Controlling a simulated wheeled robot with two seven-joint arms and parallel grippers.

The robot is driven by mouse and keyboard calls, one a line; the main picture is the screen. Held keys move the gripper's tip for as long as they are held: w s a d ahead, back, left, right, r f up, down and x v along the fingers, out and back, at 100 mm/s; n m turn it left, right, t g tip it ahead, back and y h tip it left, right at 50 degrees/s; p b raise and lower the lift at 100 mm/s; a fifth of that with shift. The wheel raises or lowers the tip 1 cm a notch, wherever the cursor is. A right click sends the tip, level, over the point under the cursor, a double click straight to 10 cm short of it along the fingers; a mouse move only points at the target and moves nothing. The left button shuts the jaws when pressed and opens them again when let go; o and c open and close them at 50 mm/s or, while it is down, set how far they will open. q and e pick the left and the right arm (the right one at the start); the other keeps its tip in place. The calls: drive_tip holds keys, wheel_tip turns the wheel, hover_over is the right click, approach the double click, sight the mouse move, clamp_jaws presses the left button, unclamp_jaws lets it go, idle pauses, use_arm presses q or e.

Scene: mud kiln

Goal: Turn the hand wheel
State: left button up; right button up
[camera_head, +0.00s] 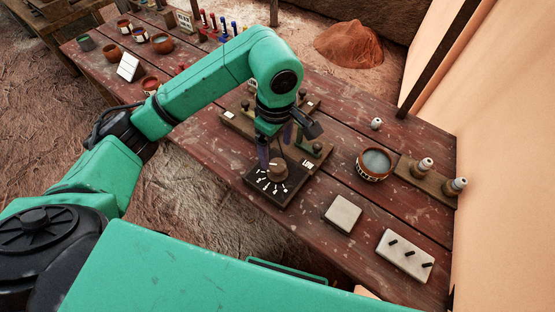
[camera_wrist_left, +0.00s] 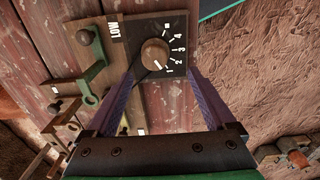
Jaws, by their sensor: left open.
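A round wooden knob (camera_head: 277,169) stands on a dark dial plate (camera_head: 268,189) with white marks, on the table. The wrist view shows the knob (camera_wrist_left: 155,53) beside numbers and the word LOW on the plate (camera_wrist_left: 165,100). I cannot make out a spoked hand wheel; this knob is the nearest round turning part. My left gripper (camera_head: 275,158) points down over it, its purple fingers apart. In the wrist view the open left gripper (camera_wrist_left: 162,73) has a fingertip on either side, near the knob; contact cannot be told. My right gripper is not in view.
A wooden board (camera_head: 238,124) with green and dark fittings lies close behind the dial. To the right are a bowl (camera_head: 375,163), a pale square block (camera_head: 342,214) and a plate with black pegs (camera_head: 404,256). The table's front edge is close to the dial.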

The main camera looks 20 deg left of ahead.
sight(278, 164)
use_arm(q)
drive_tip(key=f, duration=0.2)
drive_tip(key=w+f+p, duration=0.1)
drive_tip(key=f, duration=0.2)
drive_tip(key=shift+w, duration=0.1)
wheel_tip(278, 164, down, 3)
drive_tip(key=shift+w+r, duration=0.1)
drive_tip(key=shift+w, duration=0.05)
drive_tip(key=shift+f, duration=0.2)
drive_tip(key=shift+s, duration=0.2)
drive_tip(key=shift+c, duration=0.8)
drive_tip(key=shift+w, duration=0.1)
drive_tip(key=c, duration=1.2)
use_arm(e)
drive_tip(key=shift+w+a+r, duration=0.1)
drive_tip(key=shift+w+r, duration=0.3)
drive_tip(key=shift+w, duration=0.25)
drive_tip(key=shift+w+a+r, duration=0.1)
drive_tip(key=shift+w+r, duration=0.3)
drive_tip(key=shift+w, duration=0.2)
